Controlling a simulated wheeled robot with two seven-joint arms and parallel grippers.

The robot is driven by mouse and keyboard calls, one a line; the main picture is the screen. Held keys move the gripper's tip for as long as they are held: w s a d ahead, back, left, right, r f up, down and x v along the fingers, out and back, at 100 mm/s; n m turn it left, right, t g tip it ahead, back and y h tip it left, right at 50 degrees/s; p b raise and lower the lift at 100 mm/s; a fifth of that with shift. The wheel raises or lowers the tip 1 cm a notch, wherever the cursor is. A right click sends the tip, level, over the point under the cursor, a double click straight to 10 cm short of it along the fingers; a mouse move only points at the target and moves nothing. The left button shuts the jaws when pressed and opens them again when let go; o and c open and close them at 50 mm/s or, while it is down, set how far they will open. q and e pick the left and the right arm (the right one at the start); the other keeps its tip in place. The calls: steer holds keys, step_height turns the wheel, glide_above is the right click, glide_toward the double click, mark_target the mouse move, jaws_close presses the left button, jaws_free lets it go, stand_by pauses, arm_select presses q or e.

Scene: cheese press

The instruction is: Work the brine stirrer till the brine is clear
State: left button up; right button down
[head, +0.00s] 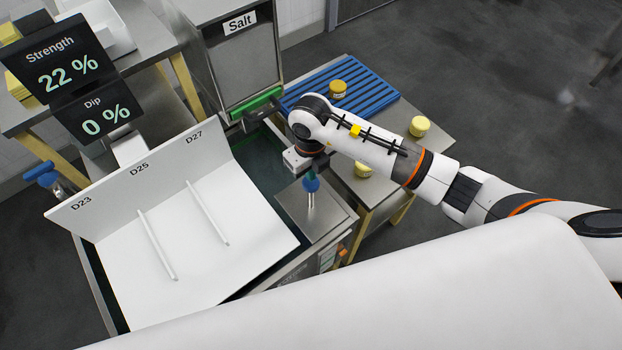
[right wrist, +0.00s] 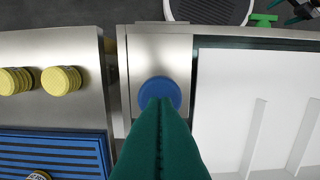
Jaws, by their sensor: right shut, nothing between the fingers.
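The brine stirrer's blue knob (head: 311,183) stands upright on a thin metal rod over the steel plate at the tank's near right corner. My right gripper (head: 310,171) points down right above the knob. In the right wrist view its dark green fingers (right wrist: 160,110) are shut together with nothing between them, and the blue knob (right wrist: 160,92) shows just beyond the tips. I cannot tell whether they touch it. Dark green brine (head: 262,165) shows beside the white board. The display (head: 62,62) reads Strength 22 %, and the lower one (head: 100,110) reads Dip 0 %.
A white board (head: 190,250) marked D23, D25 and D27 covers much of the tank. The salt hopper (head: 243,60) with a green handle stands behind. A blue rack (head: 345,88) and yellow cheeses (head: 419,126) are on the side table. A blue-handled valve (head: 42,174) is at left.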

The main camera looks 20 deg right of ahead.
mark_target(311, 187)
steer(key=shift+f, duration=0.2)
stand_by(0.4)
steer(key=shift+f+b, duration=3.05)
steer(key=shift+f, duration=0.5)
steer(key=shift+r, duration=0.15)
steer(key=shift+r+p, duration=1.65)
steer(key=shift+r, duration=0.4)
steer(key=shift+r+p, duration=0.4)
steer(key=shift+r, duration=0.2)
steer(key=shift+r+p, duration=2.1)
steer(key=shift+r, duration=0.95)
